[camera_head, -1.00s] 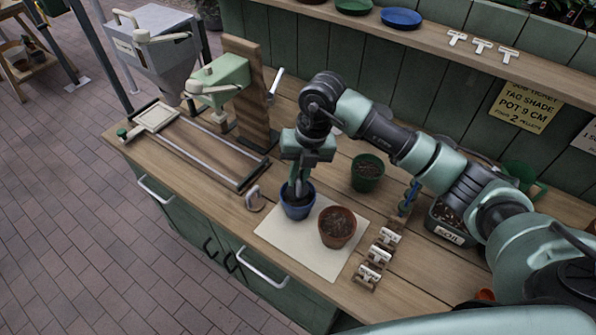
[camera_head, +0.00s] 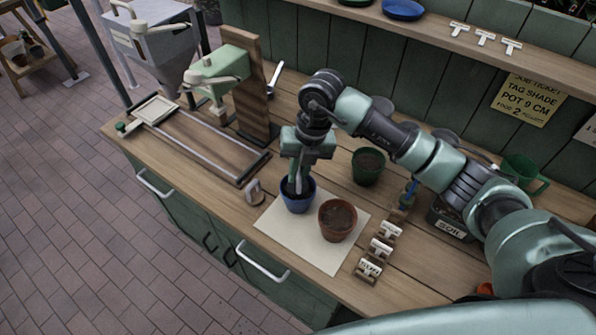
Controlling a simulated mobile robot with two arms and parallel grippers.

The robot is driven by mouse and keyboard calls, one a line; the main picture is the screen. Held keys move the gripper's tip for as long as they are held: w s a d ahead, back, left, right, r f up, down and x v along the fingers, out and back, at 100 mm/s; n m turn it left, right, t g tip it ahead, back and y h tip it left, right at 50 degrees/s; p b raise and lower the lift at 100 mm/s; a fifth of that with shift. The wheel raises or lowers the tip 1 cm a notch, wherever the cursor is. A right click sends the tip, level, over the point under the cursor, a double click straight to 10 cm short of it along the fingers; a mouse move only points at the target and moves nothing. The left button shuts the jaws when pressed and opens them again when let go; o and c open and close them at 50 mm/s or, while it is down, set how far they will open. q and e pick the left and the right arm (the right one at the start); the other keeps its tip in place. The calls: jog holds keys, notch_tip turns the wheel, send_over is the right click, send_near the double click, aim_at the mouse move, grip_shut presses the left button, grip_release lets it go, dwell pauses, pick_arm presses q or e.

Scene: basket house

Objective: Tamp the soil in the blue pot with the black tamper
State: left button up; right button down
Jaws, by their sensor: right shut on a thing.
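The blue pot (camera_head: 298,204) stands upright on a cream mat (camera_head: 330,258) on the wooden bench. My right gripper (camera_head: 298,180) points down right over the blue pot, shut on the black tamper (camera_head: 297,187). The tamper's lower end is inside the pot's mouth; the gripper and the rim hide most of it and the soil. I cannot tell how firmly it touches the soil. My left gripper is not in view.
A terracotta pot (camera_head: 337,220) of soil stands close right of the blue pot. A green pot (camera_head: 367,166) stands behind. Tag holders (camera_head: 380,248), a soil bin (camera_head: 451,222) and a green mug (camera_head: 521,172) are to the right. A tray frame (camera_head: 200,145) lies left.

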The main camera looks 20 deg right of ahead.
jog(key=shift+f+b, duration=0.4)
jog(key=shift+f, duration=0.1)
dwell(0.3)
jog(key=shift+s+f, duration=0.15)
jog(key=shift+f, duration=0.05)
dwell(1.0)
jog(key=shift+r, duration=0.15)
jog(key=shift+r+p, duration=0.6)
jog(key=shift+r, duration=0.35)
jog(key=shift+r+p, duration=1.55)
jog(key=shift+r, duration=1.05)
